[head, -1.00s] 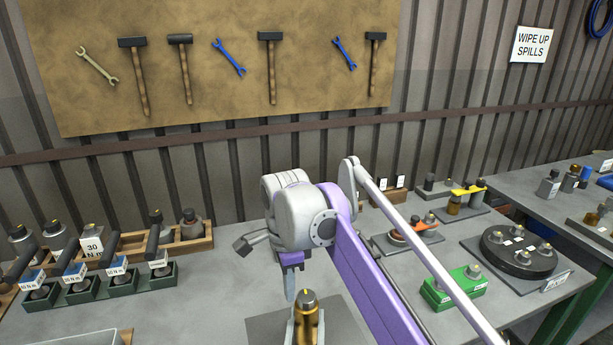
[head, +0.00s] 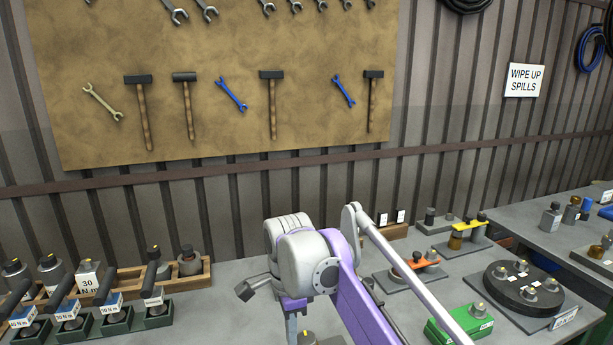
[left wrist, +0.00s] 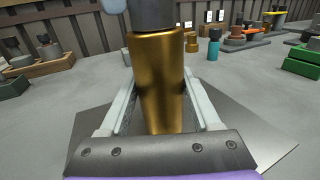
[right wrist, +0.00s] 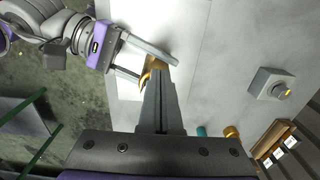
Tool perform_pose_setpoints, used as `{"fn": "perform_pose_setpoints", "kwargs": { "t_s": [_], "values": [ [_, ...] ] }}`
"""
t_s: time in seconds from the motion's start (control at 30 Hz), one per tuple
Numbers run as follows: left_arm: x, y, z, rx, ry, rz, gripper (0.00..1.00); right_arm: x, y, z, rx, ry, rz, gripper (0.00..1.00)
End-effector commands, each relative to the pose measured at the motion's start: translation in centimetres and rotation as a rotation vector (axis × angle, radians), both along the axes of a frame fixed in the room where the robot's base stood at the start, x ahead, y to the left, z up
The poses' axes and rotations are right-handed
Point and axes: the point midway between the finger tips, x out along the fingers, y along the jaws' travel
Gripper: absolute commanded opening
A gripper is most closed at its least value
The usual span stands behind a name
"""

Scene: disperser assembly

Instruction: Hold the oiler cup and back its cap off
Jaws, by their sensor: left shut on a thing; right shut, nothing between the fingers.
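The oiler cup is a brass cylinder (left wrist: 158,85) standing upright in the left wrist view. A dark grey cap (left wrist: 152,12) sits on top of it, cut off by the frame's upper edge. My left gripper (right wrist: 153,67) is shut on the brass body, one finger on each side. In the right wrist view the cup's brass shows partly behind my right gripper (right wrist: 160,84), whose fingers are together and empty. In the head view my right gripper (head: 291,326) points down beside the cup's top (head: 306,338). Whether it touches the cap I cannot tell.
Torque tools (head: 70,312) stand in green holders at the left, in front of a wooden tray (head: 130,280). A green block (head: 458,324), a black round fixture (head: 522,287) and an orange-topped fixture (head: 415,266) are at the right.

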Motion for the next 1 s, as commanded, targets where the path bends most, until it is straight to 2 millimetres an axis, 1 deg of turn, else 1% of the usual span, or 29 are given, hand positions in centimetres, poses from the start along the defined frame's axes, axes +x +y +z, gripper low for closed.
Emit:
{"fn": "perform_pose_setpoints", "kwargs": {
  "t_s": [0.47, 1.0],
  "values": [
    [-0.01, 0.06, 0.00, 0.000, 0.000, 0.002, 0.00, 0.04, -0.46, -0.01, -0.001, 0.000, -0.001, 0.00],
    [-0.01, 0.15, 0.00, -0.002, 0.000, 0.004, 0.00, -0.75, -0.81, -0.02, -0.004, 0.000, -0.002, 0.00]
  ]
}}
